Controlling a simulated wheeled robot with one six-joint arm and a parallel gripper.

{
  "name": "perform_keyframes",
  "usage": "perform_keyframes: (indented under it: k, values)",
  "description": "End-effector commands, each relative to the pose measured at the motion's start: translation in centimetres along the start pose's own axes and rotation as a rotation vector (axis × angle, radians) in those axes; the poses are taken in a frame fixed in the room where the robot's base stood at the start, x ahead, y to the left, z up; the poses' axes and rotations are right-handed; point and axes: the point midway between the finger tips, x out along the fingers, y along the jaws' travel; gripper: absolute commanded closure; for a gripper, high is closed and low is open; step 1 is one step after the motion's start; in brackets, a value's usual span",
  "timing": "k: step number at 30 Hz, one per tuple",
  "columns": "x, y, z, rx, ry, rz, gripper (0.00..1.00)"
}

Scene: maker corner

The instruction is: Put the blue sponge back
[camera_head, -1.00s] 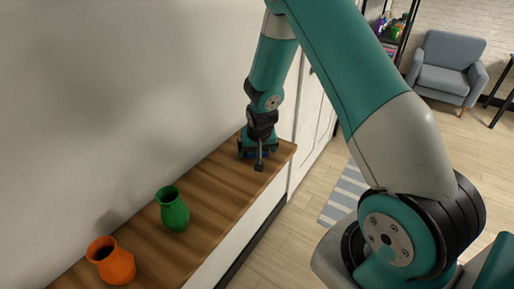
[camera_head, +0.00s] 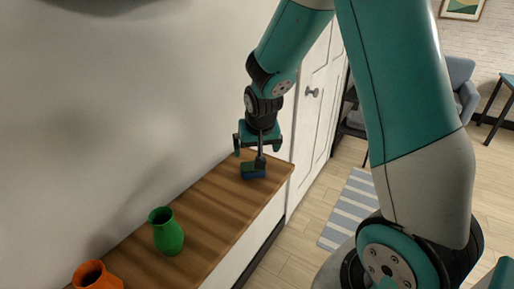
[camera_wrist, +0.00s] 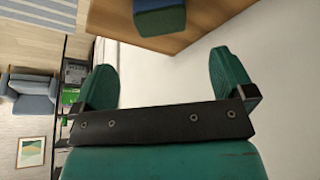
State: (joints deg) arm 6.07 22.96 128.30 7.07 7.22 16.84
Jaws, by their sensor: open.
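The blue sponge (camera_head: 253,172) lies on the wooden shelf top (camera_head: 215,205) near its far end, close to the front edge. In the wrist view the sponge (camera_wrist: 160,17) sits at the top edge, partly cut off, with blue and green faces. My gripper (camera_head: 257,149) is above the sponge in the head view, with part of it overlapping the sponge's upper side. In the wrist view my gripper (camera_wrist: 168,80) has its two fingers wide apart and nothing between them. The sponge lies beyond the fingertips, apart from them.
A green vase (camera_head: 167,234) and an orange vase (camera_head: 96,276) stand nearer on the same shelf. The wall runs along its left side, and a white door (camera_head: 318,95) stands beyond its end. The wood between green vase and sponge is clear.

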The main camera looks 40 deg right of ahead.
Motion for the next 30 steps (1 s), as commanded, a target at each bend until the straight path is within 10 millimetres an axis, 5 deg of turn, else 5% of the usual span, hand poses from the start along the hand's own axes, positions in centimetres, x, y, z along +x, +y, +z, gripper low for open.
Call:
perform_keyframes:
  k: [4, 7, 12, 18, 22, 30]
  values:
    - [-2.0, -1.2, 0.8, -0.035, -0.015, -0.033, 0.00]
    - [-5.8, -4.6, 3.5, -0.149, -0.065, -0.132, 0.00]
    - [-14.8, -9.8, 12.5, -0.494, -0.195, -0.363, 0.00]
    - [-22.0, -10.3, 21.6, -0.857, -0.294, -0.538, 0.00]
    - [-23.5, -9.8, 23.8, -0.952, -0.318, -0.575, 0.00]
    - [-23.6, -9.8, 23.9, -0.958, -0.321, -0.578, 0.00]
